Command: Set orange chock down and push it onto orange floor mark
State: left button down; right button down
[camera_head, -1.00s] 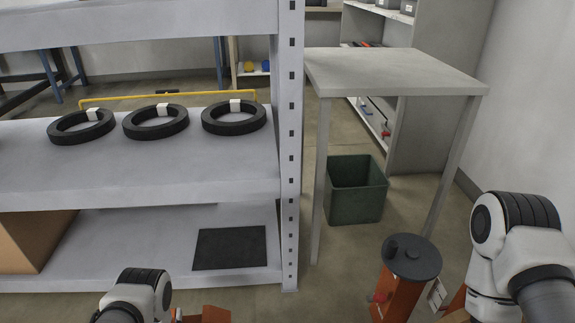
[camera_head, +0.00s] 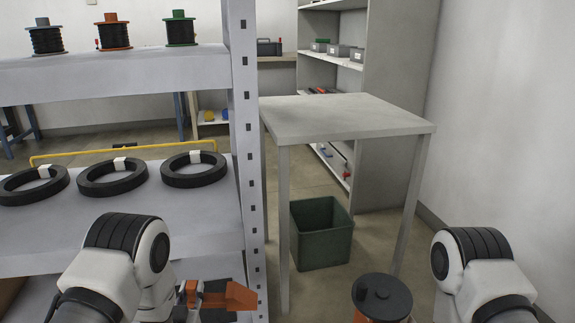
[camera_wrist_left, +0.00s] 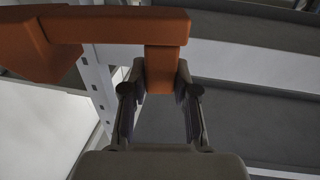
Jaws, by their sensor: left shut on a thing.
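The orange chock (camera_head: 228,297) is held by my left gripper (camera_head: 190,294), low in the head view in front of the grey shelf. In the left wrist view, the gripper's two fingers (camera_wrist_left: 160,85) are closed around a short orange stem of the chock (camera_wrist_left: 120,28). A long orange bar and a wider block reach out to the left from that stem. The chock is clear of the floor. No orange floor mark shows in either view. My right arm is at the lower right of the head view, and its gripper is out of frame.
A grey shelf (camera_head: 245,130) holding black cable rings and spools stands at the left. A grey table (camera_head: 345,118) stands ahead, with a green bin (camera_head: 321,235) under it. An orange post with a dark round cap (camera_head: 382,297) stands between my arms. Some floor is bare around the bin.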

pick_arm(q)
jog(key=s+d+r+h, duration=0.1)
jog(key=s+d+r, duration=0.1)
jog(key=s+d, duration=0.15)
jog(key=s+r+p, duration=0.2)
jog(key=r+p, duration=1.5)
jog(key=r, duration=0.1)
jog(key=s+r+p, duration=0.2)
jog(key=r+p, duration=1.6)
jog(key=shift+s+d+r+m, duration=0.15)
jog(key=shift+d+r+m, duration=0.1)
jog(key=shift+m, duration=0.15)
